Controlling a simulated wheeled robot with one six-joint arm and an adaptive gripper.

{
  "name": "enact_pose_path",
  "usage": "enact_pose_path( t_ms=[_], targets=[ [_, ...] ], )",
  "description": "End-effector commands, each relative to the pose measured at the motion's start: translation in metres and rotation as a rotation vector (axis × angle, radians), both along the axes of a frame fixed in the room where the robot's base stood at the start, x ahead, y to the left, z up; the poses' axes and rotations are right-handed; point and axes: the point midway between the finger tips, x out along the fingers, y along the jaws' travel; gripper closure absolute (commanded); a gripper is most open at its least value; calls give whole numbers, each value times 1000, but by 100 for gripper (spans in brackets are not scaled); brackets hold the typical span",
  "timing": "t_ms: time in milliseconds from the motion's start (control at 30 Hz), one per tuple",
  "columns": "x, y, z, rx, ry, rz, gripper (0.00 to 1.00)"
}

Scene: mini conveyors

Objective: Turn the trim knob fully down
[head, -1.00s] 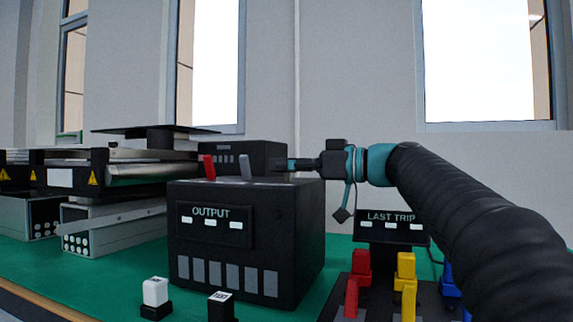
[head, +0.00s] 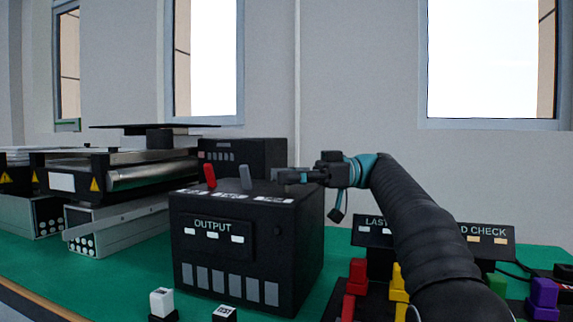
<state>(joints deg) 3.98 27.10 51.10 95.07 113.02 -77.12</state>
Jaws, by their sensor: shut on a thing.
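My gripper (head: 281,176) reaches in from the right, level over the right part of the top of the black OUTPUT box (head: 250,250). Its fingers are shut at the third control position, behind the rightmost white label on the box top. The trim knob is hidden by the fingers; what they grip appears to be it, but its setting cannot be read. To the left on the same top stand a red lever (head: 210,176) and a grey lever (head: 245,177).
Conveyors (head: 150,176) stand at the left. A dark box (head: 240,155) is behind the OUTPUT box. Red blocks (head: 357,271), yellow blocks (head: 398,280) and sign panels (head: 487,241) are at the right. A white-capped switch (head: 161,301) is in front. Green table shows between them.

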Motion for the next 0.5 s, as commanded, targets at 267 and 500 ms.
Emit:
enact_pose_path(
  t_ms=[267,500],
  targets=[
    [0,0,1,2,-2,41,97],
    [0,0,1,3,-1,43,97]
  ],
)
